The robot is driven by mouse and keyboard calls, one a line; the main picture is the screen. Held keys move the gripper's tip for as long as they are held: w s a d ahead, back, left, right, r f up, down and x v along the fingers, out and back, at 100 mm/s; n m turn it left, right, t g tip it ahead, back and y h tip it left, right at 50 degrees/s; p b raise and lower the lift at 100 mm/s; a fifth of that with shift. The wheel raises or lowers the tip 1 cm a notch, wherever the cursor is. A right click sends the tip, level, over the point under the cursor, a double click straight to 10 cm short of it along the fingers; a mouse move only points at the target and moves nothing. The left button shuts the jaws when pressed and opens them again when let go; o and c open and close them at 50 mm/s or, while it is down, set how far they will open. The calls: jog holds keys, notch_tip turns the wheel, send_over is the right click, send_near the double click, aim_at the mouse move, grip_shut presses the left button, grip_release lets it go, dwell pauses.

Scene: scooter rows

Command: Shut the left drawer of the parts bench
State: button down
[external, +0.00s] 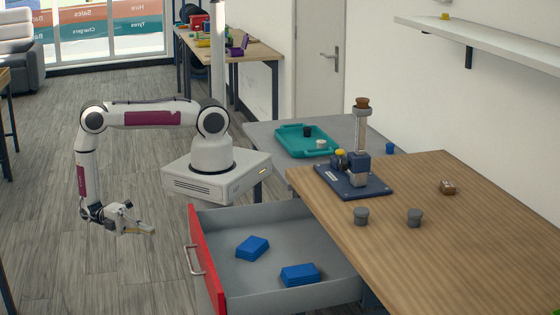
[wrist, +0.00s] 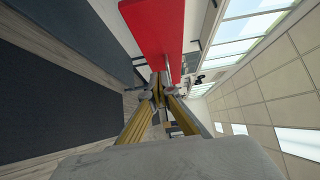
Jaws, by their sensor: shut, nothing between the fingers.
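The left drawer (external: 292,226) of the parts bench (external: 450,192) stands pulled out, with a grey inside and a red front (external: 207,262). A metal handle (external: 192,260) is on the red front. Two blue boxes lie in it, one further back (external: 253,248) and one nearer the camera (external: 300,274). My gripper (external: 150,231) is shut and empty, left of the red front and apart from it in the external view. In the wrist view my gripper's fingers (wrist: 160,84) meet, and the red front (wrist: 157,28) and its handle show beyond them.
A teal tray (external: 306,146) lies on the grey table behind. The floor (external: 120,280) left of the drawer is clear.

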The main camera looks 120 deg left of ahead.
aim_at(213, 244)
jog(key=w+a, duration=0.2)
jog(key=w, duration=1)
jog(key=shift+w+a, duration=0.4)
dwell(0.5)
jog(key=w+a, duration=0.6)
jog(key=shift+w+a, duration=0.35)
jog(key=shift+s+d, duration=0.1)
